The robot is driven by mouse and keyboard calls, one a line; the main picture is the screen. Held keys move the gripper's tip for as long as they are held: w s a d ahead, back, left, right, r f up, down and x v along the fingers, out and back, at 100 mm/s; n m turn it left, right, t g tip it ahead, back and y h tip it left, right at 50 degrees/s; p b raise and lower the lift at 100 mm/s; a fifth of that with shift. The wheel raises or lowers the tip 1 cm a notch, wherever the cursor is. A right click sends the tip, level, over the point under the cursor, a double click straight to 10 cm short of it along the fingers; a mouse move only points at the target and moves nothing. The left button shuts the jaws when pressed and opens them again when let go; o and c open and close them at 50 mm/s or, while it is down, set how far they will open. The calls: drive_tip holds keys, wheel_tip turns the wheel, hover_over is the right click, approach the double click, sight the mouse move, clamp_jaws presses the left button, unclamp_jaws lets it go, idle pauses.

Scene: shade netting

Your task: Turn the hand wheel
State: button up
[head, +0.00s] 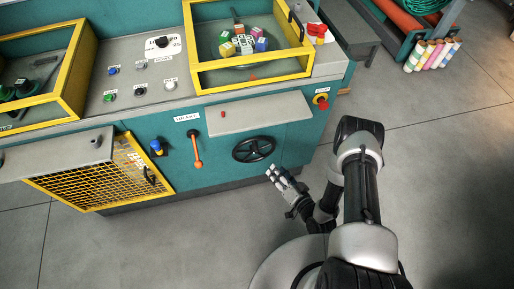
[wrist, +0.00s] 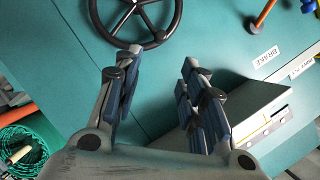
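The black hand wheel (head: 254,149) is mounted on the teal front panel of the machine, below a grey shelf. It has a round rim with spokes and a hub. My gripper (head: 274,171) is just below and to the right of the wheel in the head view. In the wrist view the wheel (wrist: 136,44) is at the top, partly cut off by the frame edge. My gripper (wrist: 152,68) has its fingers spread apart with nothing between them. The fingertips appear apart from the wheel rim, though close to it.
An orange brake lever (head: 196,149) hangs left of the wheel. The grey shelf (head: 258,115) juts out above it. A red button (head: 321,101) is at the right, and a yellow mesh guard door (head: 95,175) stands open at the left. The floor in front is clear.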

sight(258, 150)
drive_tip(key=b+x, duration=0.5)
drive_tip(key=x, duration=1.1)
drive_tip(key=shift+a, duration=0.15)
drive_tip(key=shift+c, duration=0.3)
clamp_jaws()
